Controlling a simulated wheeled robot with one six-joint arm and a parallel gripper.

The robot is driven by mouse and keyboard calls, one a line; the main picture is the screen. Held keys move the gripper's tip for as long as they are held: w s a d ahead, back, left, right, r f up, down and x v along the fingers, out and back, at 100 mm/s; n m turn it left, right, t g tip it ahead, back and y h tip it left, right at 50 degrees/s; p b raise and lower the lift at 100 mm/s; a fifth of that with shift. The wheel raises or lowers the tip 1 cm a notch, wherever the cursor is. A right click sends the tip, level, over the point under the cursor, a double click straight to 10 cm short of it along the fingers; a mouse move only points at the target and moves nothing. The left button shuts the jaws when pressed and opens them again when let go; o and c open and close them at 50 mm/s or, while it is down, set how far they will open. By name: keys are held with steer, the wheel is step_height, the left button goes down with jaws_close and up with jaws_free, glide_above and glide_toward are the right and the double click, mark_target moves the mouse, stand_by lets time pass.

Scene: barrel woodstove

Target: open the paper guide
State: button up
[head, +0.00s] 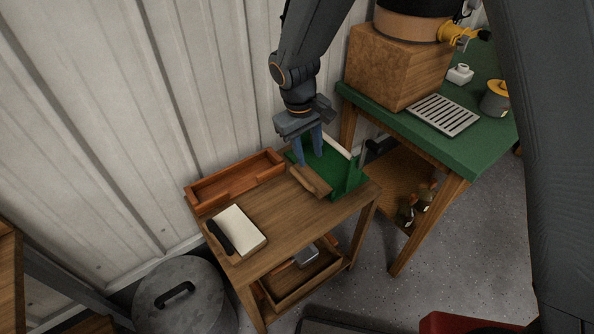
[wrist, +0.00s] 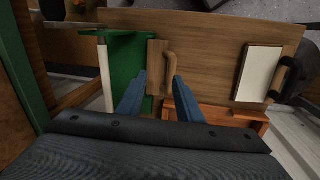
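I take the paper guide to be the wooden block with a bar handle (head: 312,181) at the near left edge of a green device (head: 347,180) on the small wooden table. In the wrist view the block (wrist: 153,68) lies beside the green base (wrist: 124,58), and its handle (wrist: 169,70) stands along its right side. My gripper (head: 309,160) is above the device, pointing down. Its two blue fingers are apart, and in the wrist view the gripper (wrist: 160,76) has the handle between its fingertips. I cannot tell whether they touch it.
A white pad (head: 237,230) with a black-handled tool (head: 220,237) lies at the table's front left. An orange-brown wooden tray (head: 236,181) runs along the wall side. A green-topped bench (head: 456,143) stands to the right. A metal lidded bin (head: 184,303) is on the floor.

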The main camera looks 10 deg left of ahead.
mark_target(299, 176)
steer(key=shift+n, duration=0.5)
steer(key=shift+w+a+f+p, duration=0.15)
steer(key=shift+a+f, duration=0.35)
steer(key=shift+f, duration=1.05)
steer(key=shift+w+a+f+p, duration=0.15)
steer(key=shift+a+f, duration=0.4)
steer(key=shift+f, duration=0.95)
steer(key=shift+w+a+f+p, duration=0.15)
steer(key=shift+a+f, duration=0.35)
steer(key=shift+f, duration=1.05)
jaws_close()
